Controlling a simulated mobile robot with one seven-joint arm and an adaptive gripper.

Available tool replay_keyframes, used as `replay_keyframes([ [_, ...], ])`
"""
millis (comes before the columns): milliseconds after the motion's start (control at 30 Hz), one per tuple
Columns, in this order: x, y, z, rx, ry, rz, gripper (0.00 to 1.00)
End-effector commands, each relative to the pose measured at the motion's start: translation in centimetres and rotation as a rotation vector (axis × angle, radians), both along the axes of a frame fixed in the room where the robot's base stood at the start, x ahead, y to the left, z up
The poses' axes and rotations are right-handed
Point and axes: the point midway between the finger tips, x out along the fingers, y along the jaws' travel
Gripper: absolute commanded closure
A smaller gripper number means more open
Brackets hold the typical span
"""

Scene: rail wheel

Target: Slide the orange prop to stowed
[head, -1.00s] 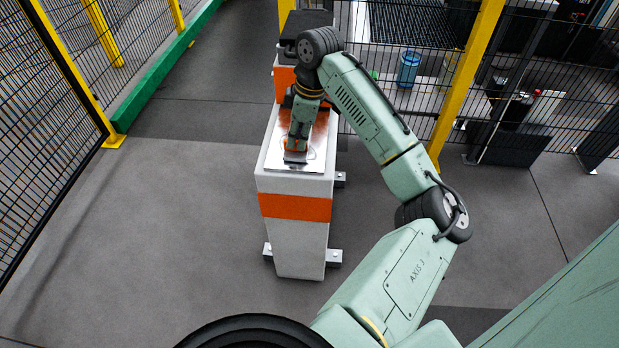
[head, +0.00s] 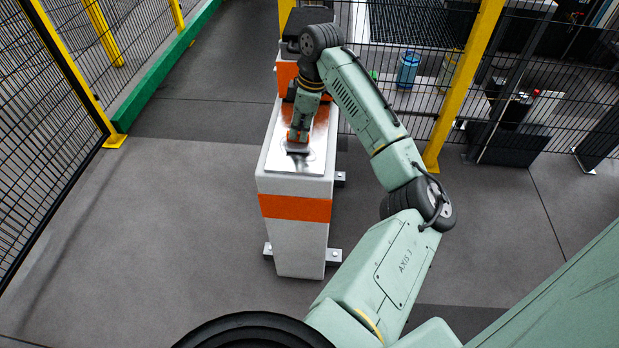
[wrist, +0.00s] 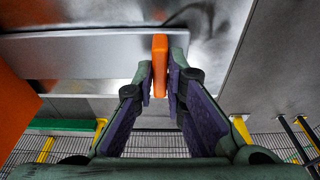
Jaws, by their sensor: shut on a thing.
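The orange prop (wrist: 160,68) is a narrow upright piece between the two fingers in the wrist view. My gripper (wrist: 160,82) is shut on it, one purple-padded finger on each side. A flat grey plate lies just beyond the prop there. In the head view my gripper (head: 298,140) points down over the shiny metal top (head: 318,155) of a white pedestal. A bit of orange shows at its fingertips, and the fingers hide most of the prop.
The white pedestal (head: 295,235) with an orange band stands on the grey floor. A dark-topped block with orange (head: 285,80) is at its far end. Yellow-posted mesh fences (head: 465,85) enclose the area. Floor left of the pedestal is clear.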

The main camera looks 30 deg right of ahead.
Motion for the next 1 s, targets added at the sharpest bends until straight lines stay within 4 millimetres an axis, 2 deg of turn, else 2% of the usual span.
replay_keyframes([
  [367,0.2,-0.1,0.1,0.0,-0.001,-0.001,1.0],
  [1000,2.3,-1.6,0.1,-0.001,-0.001,-0.002,1.0],
])
